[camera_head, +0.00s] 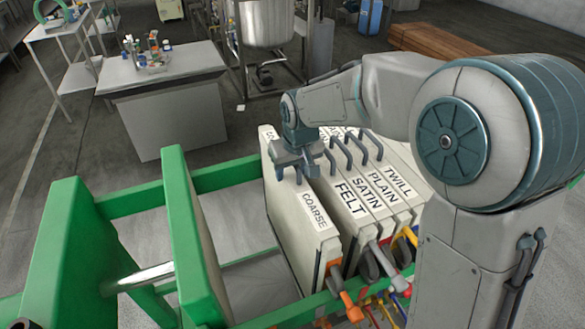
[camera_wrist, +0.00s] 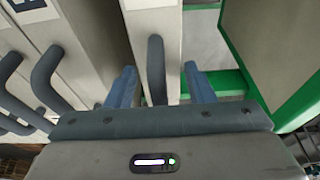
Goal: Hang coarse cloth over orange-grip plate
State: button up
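The off-white slab labelled COARSE (camera_head: 313,215) stands upright at the left end of a row of labelled slabs. An orange grip (camera_head: 346,305) sticks out below its near end. I cannot tell whether the slab is cloth, plate or both. My gripper (camera_head: 297,172) is over the COARSE slab's top, pointing down. In the wrist view my gripper (camera_wrist: 161,88) has its two blue fingers apart, with a dark curved handle (camera_wrist: 156,70) between them and visible gaps on both sides. The fingers are not closed on the handle.
Slabs labelled FELT (camera_head: 351,198), SATIN, PLAIN and TWILL stand close on the right, with dark handles on top. A green frame (camera_head: 188,235) with a metal rod (camera_head: 140,278) lies left, with an open gap before the COARSE slab. A grey table (camera_head: 165,70) stands behind.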

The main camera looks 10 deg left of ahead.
jog(key=shift+o, duration=1)
jog(key=b+v, duration=0.1)
jog(key=v, duration=1.2)
jog(key=shift+s+r, duration=0.1)
jog(key=shift+r, duration=0.15)
jog(key=s+d+f+m+h, duration=0.1)
jog(key=s+d+f+m, duration=0.2)
jog(key=s+d, duration=0.5)
jog(key=s+d+f+m, duration=0.3)
jog(key=s+d+f, duration=0.3)
jog(key=d, duration=0.9)
jog(key=s, duration=0.3)
jog(key=shift+f+m+h, duration=0.2)
jog(key=shift+m+h, duration=0.1)
jog(key=shift+h, duration=0.1)
jog(key=shift+s+d, duration=0.1)
